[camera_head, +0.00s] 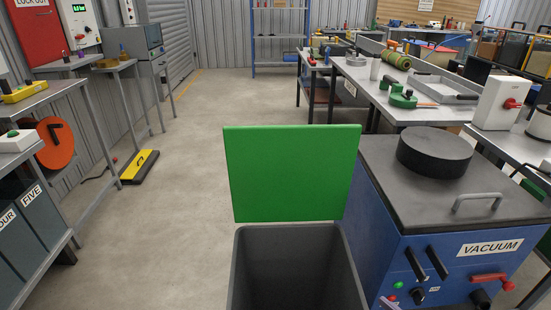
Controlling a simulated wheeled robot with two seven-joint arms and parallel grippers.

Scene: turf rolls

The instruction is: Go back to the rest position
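Neither of my grippers shows in the head view, so I cannot see their pose or what they hold. A green rolled bundle (397,59), possibly a turf roll, lies on the workbench (352,73) at the back right.
A grey bin (252,262) with its green lid (290,172) raised stands close in front. A blue vacuum box (440,245) with a black round cap (434,151) stands right of it. Shelves and benches line the left. The concrete floor (190,180) at centre left is clear.

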